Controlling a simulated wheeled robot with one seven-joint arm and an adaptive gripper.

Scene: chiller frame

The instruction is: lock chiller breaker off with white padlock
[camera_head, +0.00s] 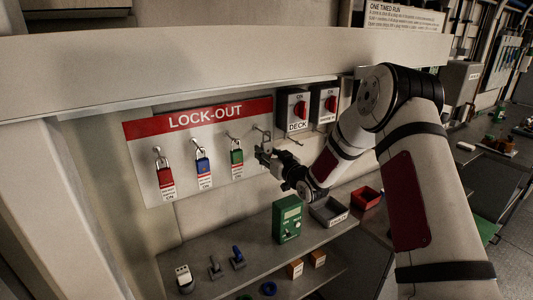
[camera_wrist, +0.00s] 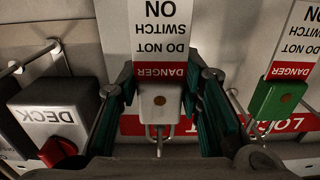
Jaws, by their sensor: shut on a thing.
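My gripper (camera_head: 265,154) is at the right end of the lock-out board (camera_head: 138,137). In the wrist view my gripper (camera_wrist: 166,92) is shut on the white padlock (camera_wrist: 158,103), one finger on each side. Its danger tag (camera_wrist: 160,35) shows at the top of that view and its shackle at the bottom. I cannot tell whether the shackle is still on a hook. The deck breaker (camera_head: 293,108) and a second breaker (camera_head: 324,104) with red knobs sit right of the board. The second breaker's label is too small to read.
Red (camera_head: 166,178), blue (camera_head: 203,166) and green (camera_head: 237,157) tagged padlocks hang on the board, the green one close to my gripper. Below, the shelf holds a green meter (camera_head: 287,219), a grey tray (camera_head: 329,211) and a red tray (camera_head: 366,198).

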